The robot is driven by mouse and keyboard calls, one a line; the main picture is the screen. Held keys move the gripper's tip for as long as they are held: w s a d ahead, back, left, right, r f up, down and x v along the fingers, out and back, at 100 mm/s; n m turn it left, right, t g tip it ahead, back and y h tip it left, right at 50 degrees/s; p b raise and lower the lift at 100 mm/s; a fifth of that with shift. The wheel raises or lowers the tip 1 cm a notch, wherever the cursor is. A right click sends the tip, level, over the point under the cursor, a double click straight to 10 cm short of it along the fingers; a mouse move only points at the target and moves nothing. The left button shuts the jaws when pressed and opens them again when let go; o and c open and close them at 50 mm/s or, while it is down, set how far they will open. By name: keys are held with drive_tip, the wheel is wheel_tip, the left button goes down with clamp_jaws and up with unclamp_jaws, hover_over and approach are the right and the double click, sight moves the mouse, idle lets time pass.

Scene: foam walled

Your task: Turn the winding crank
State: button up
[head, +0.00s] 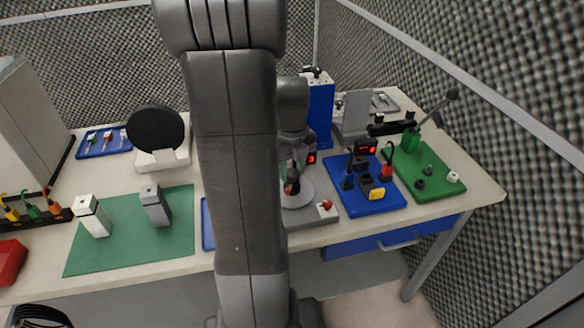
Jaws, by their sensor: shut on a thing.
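The winding crank shows as a round grey disc (304,194) on a grey base near the table's front edge, right of my arm. My gripper (292,186) is over the disc, pointing down, and is shut on the crank's handle. A red knob (327,205) stands on the base's front right corner. My arm hides the left part of the base.
A blue board (375,202) with plugs and a red display is close on the right. A green board (440,182) with a long lever lies beyond it. A tall blue block (320,105) stands behind. A green mat (120,255) with two grey-white blocks lies left.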

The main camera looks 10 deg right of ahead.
sight(292, 172)
drive_tip(key=shift+w+m, duration=0.1)
drive_tip(key=shift+m, duration=0.9)
drive_tip(key=shift+m, duration=0.4)
drive_tip(key=o, duration=1)
wheel_tip(292, 172, up, 14)
drive_tip(key=shift+f, duration=0.15)
wheel_tip(292, 172, down, 14)
drive_tip(key=shift+r, duration=0.1)
